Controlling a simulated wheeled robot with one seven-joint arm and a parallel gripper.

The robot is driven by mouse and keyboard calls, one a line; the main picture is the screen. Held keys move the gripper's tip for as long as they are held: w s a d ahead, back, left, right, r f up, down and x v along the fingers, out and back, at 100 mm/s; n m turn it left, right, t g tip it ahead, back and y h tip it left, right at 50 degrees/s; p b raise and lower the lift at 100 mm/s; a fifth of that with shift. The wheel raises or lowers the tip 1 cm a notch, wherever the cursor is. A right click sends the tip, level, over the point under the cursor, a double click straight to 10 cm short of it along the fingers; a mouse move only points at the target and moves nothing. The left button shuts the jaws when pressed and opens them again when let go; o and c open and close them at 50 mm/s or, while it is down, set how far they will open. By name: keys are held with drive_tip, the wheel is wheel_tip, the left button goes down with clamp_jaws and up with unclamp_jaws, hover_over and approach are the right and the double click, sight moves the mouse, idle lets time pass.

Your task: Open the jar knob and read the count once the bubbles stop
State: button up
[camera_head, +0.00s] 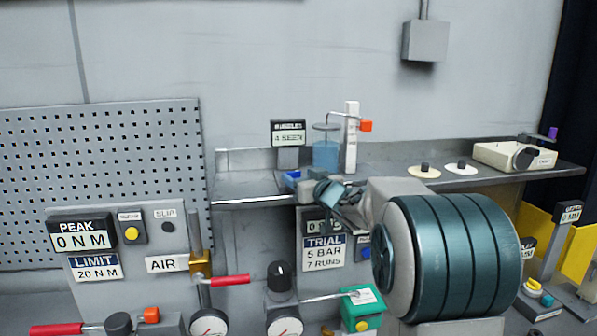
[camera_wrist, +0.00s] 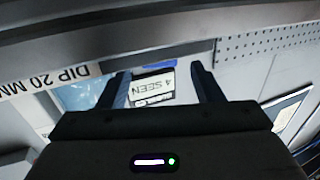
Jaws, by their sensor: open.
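The glass jar (camera_head: 326,154) of blue liquid stands on the back shelf, beside a white post (camera_head: 351,135) with an orange knob (camera_head: 366,126). No bubbles can be made out in the liquid. The count display (camera_head: 288,133) left of the jar appears to read "4 SEEN"; in the wrist view the display (camera_wrist: 153,88) shows upside down with "4 SEEN". My gripper (camera_head: 331,192) is in front of the shelf, below the jar. In the wrist view its two fingers (camera_wrist: 160,70) are apart and empty, with the display showing between them. The jar shows partly behind the left finger.
Two discs with knobs and a cream box (camera_head: 514,157) stand on the shelf to the right. A large ribbed teal cylinder (camera_head: 460,255) fills the right foreground. Red-handled levers and gauges are lower left.

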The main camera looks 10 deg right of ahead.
drive_tip(key=shift+x, duration=0.95)
